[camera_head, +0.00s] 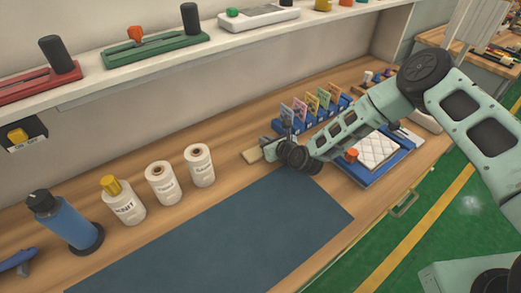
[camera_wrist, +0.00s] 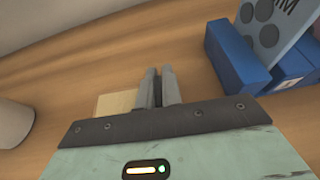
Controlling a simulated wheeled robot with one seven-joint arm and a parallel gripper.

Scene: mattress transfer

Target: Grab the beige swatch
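The beige swatch (camera_head: 251,156) is a small flat piece on the wooden bench, behind the blue mat. In the wrist view the swatch (camera_wrist: 115,103) shows just left of my fingers, and its near part is hidden by my gripper body. My gripper (camera_head: 267,150) is low over the bench at the swatch's right end. In the wrist view my gripper (camera_wrist: 160,72) has its two grey fingers close together with only a thin gap. No object shows between the fingers. I cannot tell whether the left finger touches the swatch.
A blue rack (camera_head: 291,125) with several coloured cards stands just right of my gripper; its blue end (camera_wrist: 235,55) is close in the wrist view. White bottles (camera_head: 199,165) stand to the left. A blue tray (camera_head: 365,179) with a quilted white pad lies right. The dark blue mat (camera_head: 215,235) is clear.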

